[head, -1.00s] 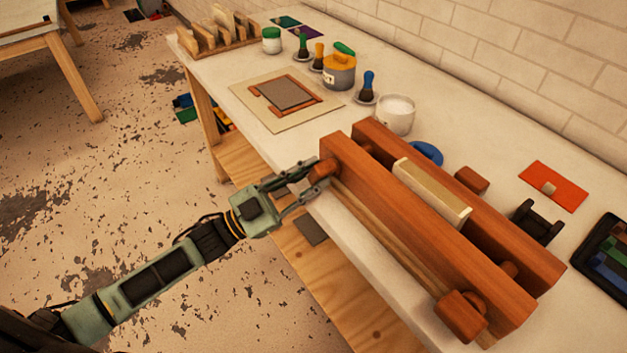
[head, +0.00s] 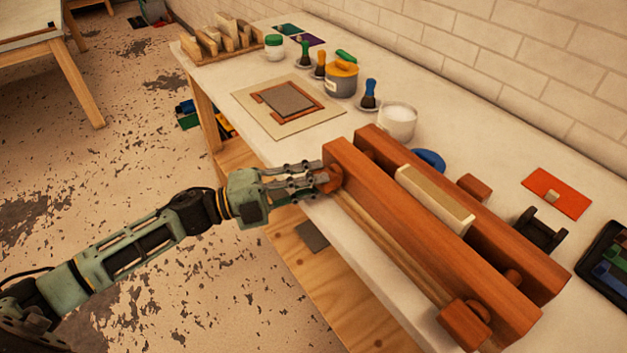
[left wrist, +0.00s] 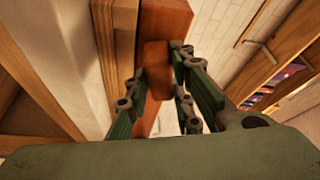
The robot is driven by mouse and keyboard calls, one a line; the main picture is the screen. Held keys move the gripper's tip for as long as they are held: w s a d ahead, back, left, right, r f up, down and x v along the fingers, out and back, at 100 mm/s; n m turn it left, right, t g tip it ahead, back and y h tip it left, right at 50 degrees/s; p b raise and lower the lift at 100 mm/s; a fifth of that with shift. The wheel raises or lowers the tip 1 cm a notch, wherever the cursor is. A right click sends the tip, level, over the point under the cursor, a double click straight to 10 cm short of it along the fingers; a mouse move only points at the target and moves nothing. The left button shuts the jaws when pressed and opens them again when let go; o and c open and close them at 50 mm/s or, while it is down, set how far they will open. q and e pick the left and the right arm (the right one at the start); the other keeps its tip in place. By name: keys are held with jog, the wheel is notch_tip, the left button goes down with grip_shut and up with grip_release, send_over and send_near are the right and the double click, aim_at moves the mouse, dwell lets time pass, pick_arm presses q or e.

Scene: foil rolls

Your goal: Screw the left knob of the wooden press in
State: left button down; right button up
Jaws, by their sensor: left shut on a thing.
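The wooden press (head: 430,235) lies along the front of the table, two reddish beams with a pale book block (head: 435,198) between them. Its left knob (head: 332,177) is at the near beam's left end. My left gripper (head: 322,178) is shut on this knob, its fingers partly covering it. In the left wrist view the knob (left wrist: 155,62) sits between the fingers (left wrist: 160,85), with the beam (left wrist: 163,20) behind it. The press's right knob (head: 465,324) is at the near beam's other end. My right gripper is not in view.
A white pot (head: 397,122), a glue jar (head: 341,79) and several brushes stand behind the press. A board with a framed grey sheet (head: 287,98) lies to its left. A black stand (head: 540,232) and an orange card (head: 556,194) lie to its right.

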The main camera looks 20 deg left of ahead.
pick_arm(q)
jog(key=shift+s+d+f+m, duration=0.1)
jog(key=shift+s+f+m, duration=0.2)
jog(key=shift+m, duration=0.2)
jog(key=c, duration=2)
grip_release()
jog(key=o, duration=0.4)
jog(key=shift+s+r, duration=0.1)
jog(key=shift+o, duration=0.4)
jog(key=shift+a+r, duration=0.1)
jog(key=shift+a, duration=0.1)
jog(key=r+v, duration=0.1)
jog(key=v, duration=1)
jog(key=shift+a+f, duration=0.4)
jog(key=shift+a, duration=0.05)
